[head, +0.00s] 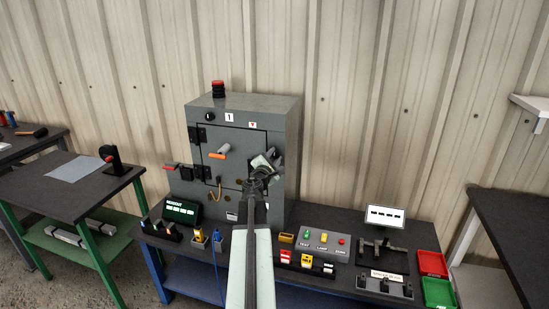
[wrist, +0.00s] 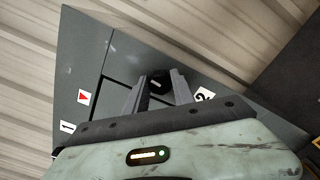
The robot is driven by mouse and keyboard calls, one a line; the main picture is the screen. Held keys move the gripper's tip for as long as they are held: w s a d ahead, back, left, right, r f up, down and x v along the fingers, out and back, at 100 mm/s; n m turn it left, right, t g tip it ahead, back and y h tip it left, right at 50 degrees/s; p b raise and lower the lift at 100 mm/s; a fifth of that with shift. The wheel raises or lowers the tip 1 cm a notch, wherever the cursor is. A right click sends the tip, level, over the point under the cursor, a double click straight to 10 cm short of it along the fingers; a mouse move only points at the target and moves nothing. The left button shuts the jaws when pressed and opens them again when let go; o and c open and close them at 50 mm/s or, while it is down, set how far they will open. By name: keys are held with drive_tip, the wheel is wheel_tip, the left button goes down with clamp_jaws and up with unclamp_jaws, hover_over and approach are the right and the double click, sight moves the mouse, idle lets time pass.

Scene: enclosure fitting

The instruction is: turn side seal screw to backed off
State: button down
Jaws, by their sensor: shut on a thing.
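The grey enclosure (head: 238,108) stands on the dark bench, with its door (head: 228,140) shut. My gripper (head: 265,166) is at the right part of its front face, beside the door. In the wrist view my gripper (wrist: 157,86) has its two fingers on either side of a small dark knob-like piece (wrist: 157,82) and is shut on it. This piece looks like the side seal screw, beside a white label marked 2 (wrist: 204,94). Its lower part is hidden by my gripper, and I cannot read its turn position. In the head view my arm and gripper hide it.
A door handle with an orange end (head: 217,155) sticks out left of my gripper. A red button (head: 218,86) tops the enclosure.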

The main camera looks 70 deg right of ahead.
idle(0.3)
drive_tip(key=c, duration=1.1)
unclamp_jaws()
drive_tip(key=shift+o, duration=0.2)
drive_tip(key=shift+a, duration=0.15)
drive_tip(key=a, duration=0.7)
drive_tip(key=shift+s+a, duration=0.2)
drive_tip(key=shift+a, duration=0.1)
